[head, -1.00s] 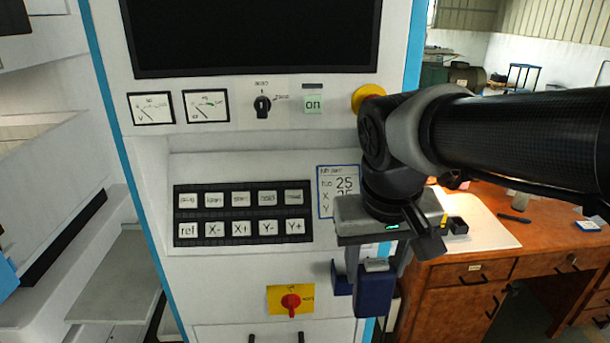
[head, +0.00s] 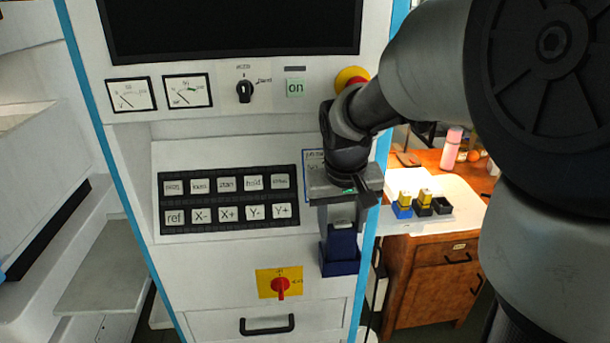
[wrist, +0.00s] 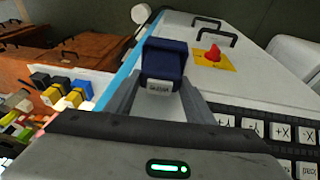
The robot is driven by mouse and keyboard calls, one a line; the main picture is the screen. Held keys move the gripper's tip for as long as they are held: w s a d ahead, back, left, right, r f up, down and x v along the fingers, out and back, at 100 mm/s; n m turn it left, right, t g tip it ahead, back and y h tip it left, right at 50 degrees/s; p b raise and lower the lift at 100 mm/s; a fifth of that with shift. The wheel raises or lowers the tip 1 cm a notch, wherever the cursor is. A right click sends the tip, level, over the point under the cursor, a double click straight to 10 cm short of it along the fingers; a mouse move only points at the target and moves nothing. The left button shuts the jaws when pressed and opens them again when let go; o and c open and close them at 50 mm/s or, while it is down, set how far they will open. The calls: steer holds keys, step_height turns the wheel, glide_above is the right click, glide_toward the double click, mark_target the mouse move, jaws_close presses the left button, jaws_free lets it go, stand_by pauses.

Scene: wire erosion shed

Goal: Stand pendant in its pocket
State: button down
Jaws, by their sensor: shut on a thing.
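The blue pendant (head: 342,240), with a pale label at its upper end, is held upright in my gripper (head: 342,222). Its label end also shows between the fingers in the wrist view (wrist: 160,76). The dark blue pocket (head: 340,268) is on the machine's front, right of the red rotary switch. The pendant's lower end lines up with the pocket mouth and appears to be inside it. How deep it sits is hidden. The pocket also shows beyond the pendant in the wrist view (wrist: 165,45).
The red switch on a yellow plate (head: 280,287) is left of the pocket. The key panel (head: 228,200) is above left, and a drawer handle (head: 267,326) below. To the right, a wooden desk (head: 430,270) holds small blue, black and yellow blocks (head: 423,205) and a pink bottle (head: 452,148).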

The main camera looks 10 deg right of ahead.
steer(key=shift+w+f, duration=0.25)
steer(key=shift+f, duration=0.2)
steer(key=shift+f, duration=0.1)
steer(key=c, duration=0.8)
jaws_free()
steer(key=d+p+v, duration=0.1)
steer(key=v, duration=1.1)
steer(key=shift+s+f+t+y, duration=0.15)
steer(key=shift+s+f+t, duration=0.25)
steer(key=shift+s, duration=2.2)
steer(key=shift+s+f+t+y, duration=0.2)
steer(key=shift+s+t, duration=0.35)
steer(key=shift+s, duration=2.05)
steer(key=shift+s+f+t+y, duration=0.2)
steer(key=shift+s+t, duration=0.25)
steer(key=shift+s, duration=2.15)
